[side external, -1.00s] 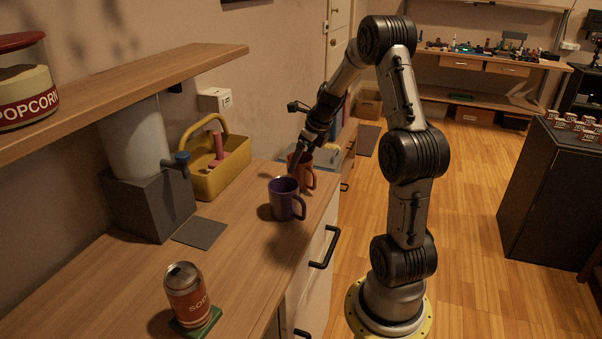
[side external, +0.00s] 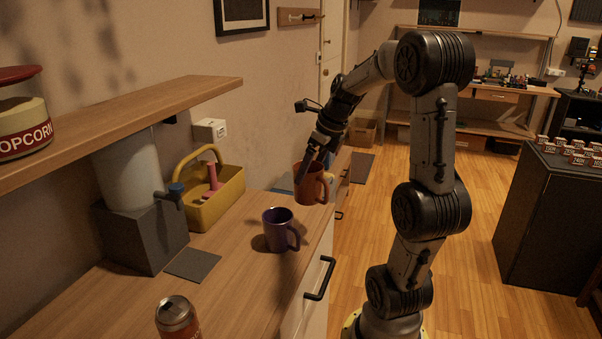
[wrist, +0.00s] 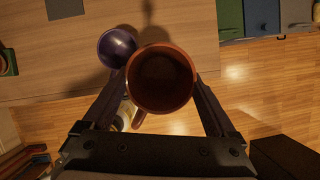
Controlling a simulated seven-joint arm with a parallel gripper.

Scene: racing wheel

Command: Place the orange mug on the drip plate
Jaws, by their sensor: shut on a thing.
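The orange mug (side external: 311,186) is upright in my gripper (side external: 308,170), raised above the counter. In the wrist view the same mug (wrist: 161,78) sits between the two fingers of my gripper (wrist: 160,85), its open top facing the camera. The purple mug (side external: 279,230) stands on the counter, nearer the side camera; in the wrist view it (wrist: 117,47) is at the upper left of the orange mug. The drip plate (side external: 192,264) is a flat dark grey square on the counter in front of the dispenser, with nothing on it.
A dispenser (side external: 142,236) with a blue-handled tap stands behind the plate. A yellow caddy (side external: 222,208) is beside it. A soda can (side external: 177,318) is at the near edge. A wooden shelf (side external: 120,118) overhangs the left side. Counter between the purple mug and plate is clear.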

